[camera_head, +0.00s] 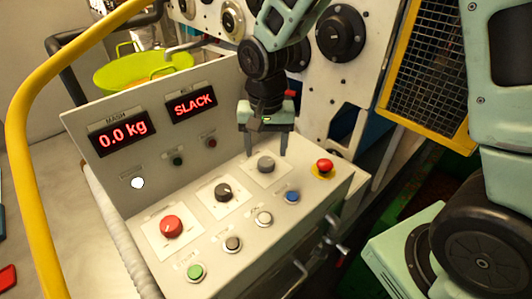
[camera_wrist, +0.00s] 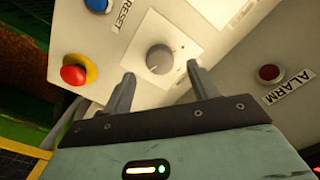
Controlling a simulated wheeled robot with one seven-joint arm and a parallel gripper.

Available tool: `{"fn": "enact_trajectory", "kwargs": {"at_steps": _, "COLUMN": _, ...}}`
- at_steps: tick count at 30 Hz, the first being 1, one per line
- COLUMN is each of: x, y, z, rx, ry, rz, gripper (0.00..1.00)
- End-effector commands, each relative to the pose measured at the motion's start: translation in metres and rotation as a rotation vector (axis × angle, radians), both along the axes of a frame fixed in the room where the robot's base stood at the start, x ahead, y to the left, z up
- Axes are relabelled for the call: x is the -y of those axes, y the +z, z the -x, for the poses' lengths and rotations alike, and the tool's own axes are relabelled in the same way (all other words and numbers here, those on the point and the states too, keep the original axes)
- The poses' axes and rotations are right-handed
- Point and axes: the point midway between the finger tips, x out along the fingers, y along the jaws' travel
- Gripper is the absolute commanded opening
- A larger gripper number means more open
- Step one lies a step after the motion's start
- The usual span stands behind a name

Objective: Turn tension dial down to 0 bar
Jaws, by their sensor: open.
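A grey dial (camera_head: 265,164) sits on a white plate at the back right of the sloped control panel. In the wrist view the grey dial (camera_wrist: 159,59) has a pale mark on its face, but I cannot read a scale. My gripper (camera_head: 265,152) points down over this dial, open, with one finger on each side. In the wrist view my gripper (camera_wrist: 161,74) has its fingertips apart from the dial. A black dial (camera_head: 223,191) and a red dial (camera_head: 171,227) sit further left. I cannot read which label says tension.
A red display reads SLACK (camera_head: 191,102); another reads 0.0 kg (camera_head: 123,138). A red emergency button (camera_head: 324,165) on yellow stands right of the grey dial. A blue button (camera_head: 292,197) is in front. The upright panel rises close behind. A yellow rail (camera_head: 37,130) curves at left.

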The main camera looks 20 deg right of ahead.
Motion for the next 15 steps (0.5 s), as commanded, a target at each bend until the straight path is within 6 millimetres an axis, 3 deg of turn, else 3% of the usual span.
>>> {"fn": "enact_trajectory", "kwargs": {"at_steps": 6, "x": 0.0, "y": -0.028, "z": 0.0, "rx": -0.001, "ry": 0.0, "rz": 0.001, "gripper": 0.59}}
{"fn": "enact_trajectory", "kwargs": {"at_steps": 15, "x": 0.0, "y": -0.036, "z": 0.0, "rx": 0.001, "ry": 0.0, "rz": 0.0, "gripper": 0.59}}
